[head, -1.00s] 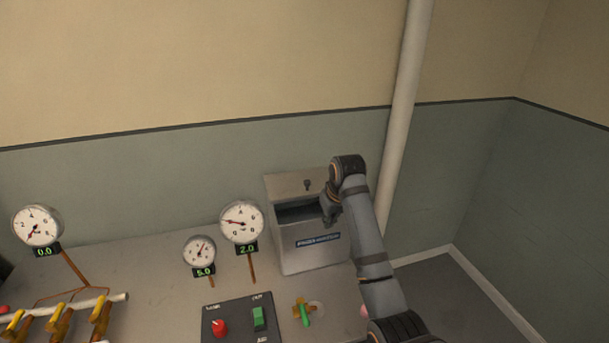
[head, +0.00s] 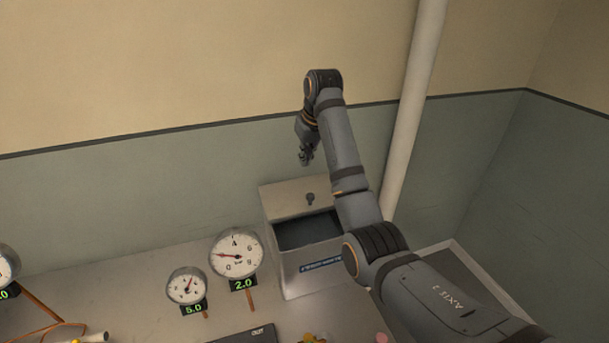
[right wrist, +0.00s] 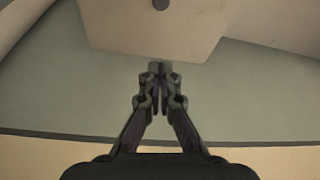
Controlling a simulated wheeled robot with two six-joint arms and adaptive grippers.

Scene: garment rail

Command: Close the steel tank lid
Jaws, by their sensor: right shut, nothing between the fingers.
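The steel tank (head: 315,285) is a grey box on the bench with a dark label on its front. Its lid (head: 280,200) stands open at the back, leaning towards the wall, and the dark inside of the tank shows. A dark knob (head: 310,198) sits on the lid. My right gripper (head: 305,160) is shut and empty, near the lid's upper edge in the head view. In the right wrist view the closed fingertips (right wrist: 160,68) overlap the lower edge of the lid (right wrist: 150,35); I cannot tell whether they touch it. My left gripper is not in view.
Two round gauges (head: 236,253) (head: 187,286) stand left of the tank. A dark switch panel (head: 245,337) is at the bottom edge. A pale vertical pipe (head: 415,100) runs up the wall right of the tank. The wall (head: 150,185) is close behind the lid.

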